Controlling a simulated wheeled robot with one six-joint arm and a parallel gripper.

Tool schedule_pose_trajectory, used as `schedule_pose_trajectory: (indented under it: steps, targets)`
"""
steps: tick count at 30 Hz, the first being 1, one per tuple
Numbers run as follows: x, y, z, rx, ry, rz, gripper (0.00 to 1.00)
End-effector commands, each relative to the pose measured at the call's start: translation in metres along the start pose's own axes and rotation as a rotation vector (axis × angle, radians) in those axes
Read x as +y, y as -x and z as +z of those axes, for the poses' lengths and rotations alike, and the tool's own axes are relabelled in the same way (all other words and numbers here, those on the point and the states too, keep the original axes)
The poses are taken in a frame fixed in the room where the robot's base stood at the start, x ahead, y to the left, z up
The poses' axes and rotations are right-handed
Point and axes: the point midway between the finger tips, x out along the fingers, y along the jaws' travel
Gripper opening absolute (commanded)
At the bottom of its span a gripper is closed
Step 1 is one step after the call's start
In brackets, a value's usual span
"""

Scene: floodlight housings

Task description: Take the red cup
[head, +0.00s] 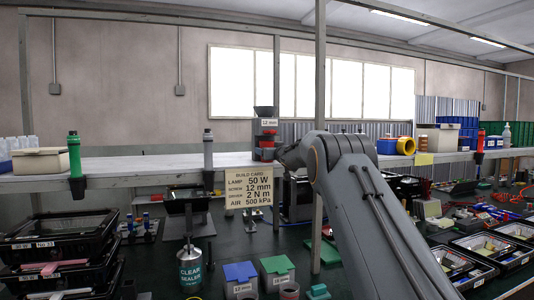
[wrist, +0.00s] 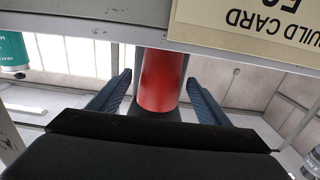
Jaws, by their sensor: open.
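The red cup (wrist: 161,80) stands out as a plain red cylinder in the middle of the wrist view. My gripper (wrist: 160,98) is open, with one dark blue finger on each side of it and a visible gap on both sides. The cup's far end is cut off by a grey beam at the frame's top. In the head view a small red part (head: 267,143) shows at the grey stand marked 12 mm (head: 265,124), just left of my arm's end; I cannot tell whether it is the same cup. My fingers are hidden there.
The build card (head: 248,191) hangs just below the shelf edge, and it is close beside the cup in the wrist view (wrist: 250,22). A grey post (head: 320,80) rises behind my arm.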

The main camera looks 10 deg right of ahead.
Motion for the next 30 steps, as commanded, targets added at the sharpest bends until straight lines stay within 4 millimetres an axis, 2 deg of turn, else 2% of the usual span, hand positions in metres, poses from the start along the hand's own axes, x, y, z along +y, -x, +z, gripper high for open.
schedule_pose_trajectory:
  steps: [3, 9, 12, 20, 27, 30]
  targets:
    - [0.0, 0.0, 0.0, 0.0, 0.0, 0.0, 0.69]
    - [0.0, 0.0, 0.0, 0.0, 0.0, 0.0, 0.35]
    - [0.0, 0.0, -0.001, 0.001, 0.0, 0.0, 0.23]
    - [0.0, 0.0, -0.002, 0.001, 0.001, 0.0, 0.23]
    - [0.0, 0.0, -0.017, 0.003, 0.002, 0.0, 0.23]
    - [0.0, 0.007, -0.015, 0.0, 0.0, 0.0, 0.23]
